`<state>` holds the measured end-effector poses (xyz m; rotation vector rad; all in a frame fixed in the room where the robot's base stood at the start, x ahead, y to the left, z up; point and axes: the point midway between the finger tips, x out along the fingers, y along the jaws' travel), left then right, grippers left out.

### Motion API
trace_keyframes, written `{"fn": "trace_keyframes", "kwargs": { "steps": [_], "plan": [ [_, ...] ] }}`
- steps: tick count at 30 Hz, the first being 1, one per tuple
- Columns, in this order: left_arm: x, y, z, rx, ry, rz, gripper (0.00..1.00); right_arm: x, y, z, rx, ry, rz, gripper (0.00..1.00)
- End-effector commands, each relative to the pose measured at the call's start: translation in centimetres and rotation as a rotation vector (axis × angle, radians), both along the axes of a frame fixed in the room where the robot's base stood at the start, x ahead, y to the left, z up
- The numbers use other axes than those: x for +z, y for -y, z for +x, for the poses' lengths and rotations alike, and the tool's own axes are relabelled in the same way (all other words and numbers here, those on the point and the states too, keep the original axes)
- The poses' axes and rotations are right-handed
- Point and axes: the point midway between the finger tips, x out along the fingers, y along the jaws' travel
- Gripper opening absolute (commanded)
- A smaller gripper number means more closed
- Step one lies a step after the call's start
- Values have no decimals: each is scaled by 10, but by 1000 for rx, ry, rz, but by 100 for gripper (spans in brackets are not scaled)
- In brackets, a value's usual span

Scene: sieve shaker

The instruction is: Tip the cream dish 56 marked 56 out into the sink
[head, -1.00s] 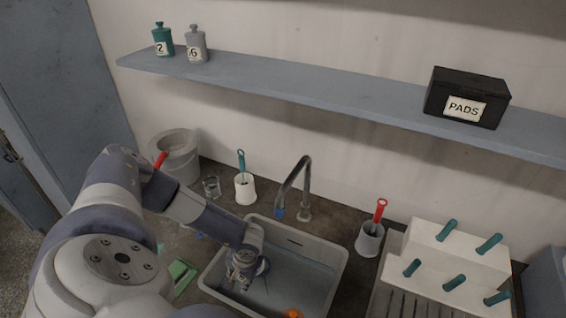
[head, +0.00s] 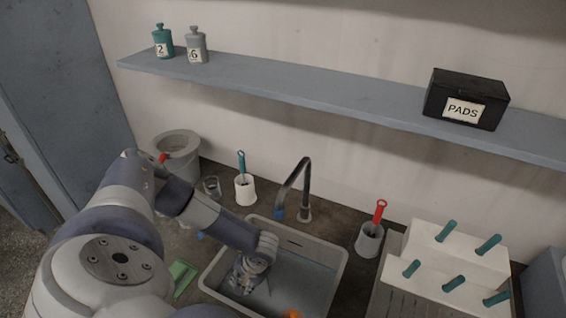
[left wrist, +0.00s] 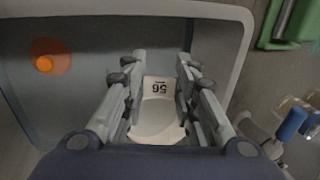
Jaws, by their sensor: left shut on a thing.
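The cream dish 56 (left wrist: 157,118) shows in the left wrist view between my left gripper's fingers, with its white label reading 56 upside down in that picture. My left gripper (left wrist: 160,100) is shut on it, over the sink (head: 322,290). In the head view my left gripper (head: 250,275) is inside the sink's outline at its left side, and the dish is hidden there. I cannot tell whether anything is left in the dish. My right gripper is not in view.
An orange round thing (left wrist: 45,63) lies in the sink. A tap (head: 291,185) stands behind it. A green item (head: 182,275) lies left of the sink. A white brush holder (head: 245,190), a grey holder with a red brush (head: 370,238) and a pegged rack (head: 455,255) stand around.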

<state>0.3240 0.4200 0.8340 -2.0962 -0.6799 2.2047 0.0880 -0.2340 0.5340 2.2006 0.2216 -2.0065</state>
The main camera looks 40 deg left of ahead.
Motion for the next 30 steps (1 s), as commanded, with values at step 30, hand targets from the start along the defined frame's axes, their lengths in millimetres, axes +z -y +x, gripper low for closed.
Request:
{"fn": "trace_keyframes", "kwargs": {
  "steps": [30],
  "plan": [
    [4, 14, 5, -2, -31, 107, 0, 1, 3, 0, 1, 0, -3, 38]
  ]
}}
